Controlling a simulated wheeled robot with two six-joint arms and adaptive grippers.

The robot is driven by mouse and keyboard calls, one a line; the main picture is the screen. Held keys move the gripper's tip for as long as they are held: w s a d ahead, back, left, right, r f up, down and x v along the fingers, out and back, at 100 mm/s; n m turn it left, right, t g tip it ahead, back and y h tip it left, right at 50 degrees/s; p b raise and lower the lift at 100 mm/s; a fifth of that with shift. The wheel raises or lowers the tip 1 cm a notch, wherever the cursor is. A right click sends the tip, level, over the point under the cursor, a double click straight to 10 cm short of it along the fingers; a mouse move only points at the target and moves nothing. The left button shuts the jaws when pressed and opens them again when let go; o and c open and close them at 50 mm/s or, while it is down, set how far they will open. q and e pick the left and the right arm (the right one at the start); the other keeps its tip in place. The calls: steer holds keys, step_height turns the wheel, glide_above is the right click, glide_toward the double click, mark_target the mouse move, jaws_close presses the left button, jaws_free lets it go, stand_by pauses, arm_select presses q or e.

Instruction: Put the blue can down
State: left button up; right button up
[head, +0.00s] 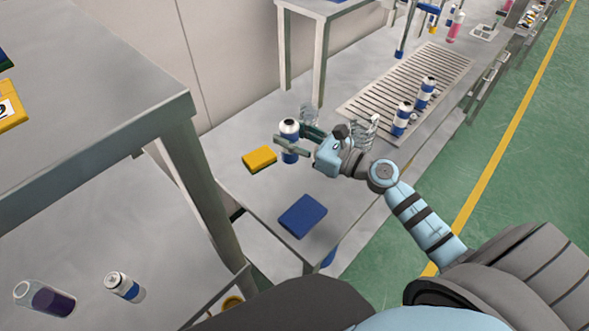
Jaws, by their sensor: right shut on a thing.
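My right gripper (296,139) is shut on a blue can (289,156), with its fingers across the can's middle. The can has a white shoulder and a dark top, and it is upright. Part of its body is hidden by a finger. It is over the grey table, behind the yellow block; I cannot tell whether its base touches the surface. My left gripper is not in view.
A yellow block (259,159) and a blue block (302,216) lie on the table (248,187). Clear coiled pieces (366,132) stand beside my right wrist. Bare table lies between the two blocks.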

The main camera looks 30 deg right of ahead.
step_height(320, 180, down, 12)
steer(key=b, duration=0.4)
steer(key=shift+f, duration=0.25)
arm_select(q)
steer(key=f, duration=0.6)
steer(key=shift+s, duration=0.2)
arm_select(e)
steer(key=shift+s+f, duration=0.1)
steer(key=shift+f, duration=0.1)
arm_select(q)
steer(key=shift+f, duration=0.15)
arm_select(e)
steer(key=o, duration=1)
steer(key=shift+r, duration=0.1)
steer(key=shift+c, duration=0.2)
